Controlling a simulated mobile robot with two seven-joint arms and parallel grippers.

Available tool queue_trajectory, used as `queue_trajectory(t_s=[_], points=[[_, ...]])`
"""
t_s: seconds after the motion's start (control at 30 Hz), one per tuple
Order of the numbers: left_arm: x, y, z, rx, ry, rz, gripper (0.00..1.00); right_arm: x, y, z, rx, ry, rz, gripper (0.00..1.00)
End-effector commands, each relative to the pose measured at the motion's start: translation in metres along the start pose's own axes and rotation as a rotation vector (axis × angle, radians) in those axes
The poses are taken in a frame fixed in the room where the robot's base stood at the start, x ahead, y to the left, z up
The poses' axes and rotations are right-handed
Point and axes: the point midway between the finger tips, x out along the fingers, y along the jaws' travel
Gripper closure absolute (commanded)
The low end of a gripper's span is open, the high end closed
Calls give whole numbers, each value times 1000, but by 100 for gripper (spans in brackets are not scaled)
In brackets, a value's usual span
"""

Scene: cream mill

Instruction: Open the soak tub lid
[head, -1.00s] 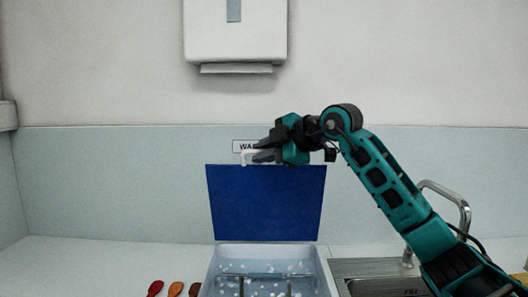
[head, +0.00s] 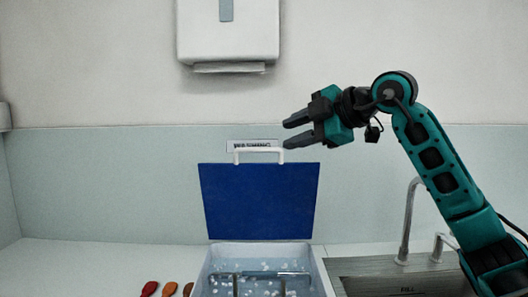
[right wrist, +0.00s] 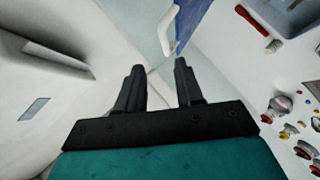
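The soak tub lid (head: 260,200) is a blue panel standing upright at the back of the tub. A white handle (head: 259,150) runs along its top edge. The soak tub (head: 212,262) below is open, with whitish bits in liquid and a metal rack inside. My right gripper (head: 290,133) is open and empty, just above and to the right of the handle, apart from it. In the right wrist view the fingers (right wrist: 156,80) are spread, with the handle (right wrist: 165,32) and the blue lid (right wrist: 190,18) beyond them. My left gripper is not in view.
A metal sink (head: 370,268) with a tap (head: 408,220) is to the right of the tub. Spoons (head: 150,288) in red and orange lie on the counter (head: 80,262) at left. A white dispenser (head: 228,35) hangs on the wall above.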

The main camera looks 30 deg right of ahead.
Motion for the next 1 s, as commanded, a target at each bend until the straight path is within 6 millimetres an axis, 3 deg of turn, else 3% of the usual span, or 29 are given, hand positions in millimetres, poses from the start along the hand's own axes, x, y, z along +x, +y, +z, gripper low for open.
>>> queue_trajectory(t_s=[0.1,0.3,1.0], points=[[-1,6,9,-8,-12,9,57,-17,-2,0,-1,1,-3,64],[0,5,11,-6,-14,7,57,-33,-2,-2,-1,3,-4,64],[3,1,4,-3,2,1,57,-34,-2,-2,0,4,-5,64]])
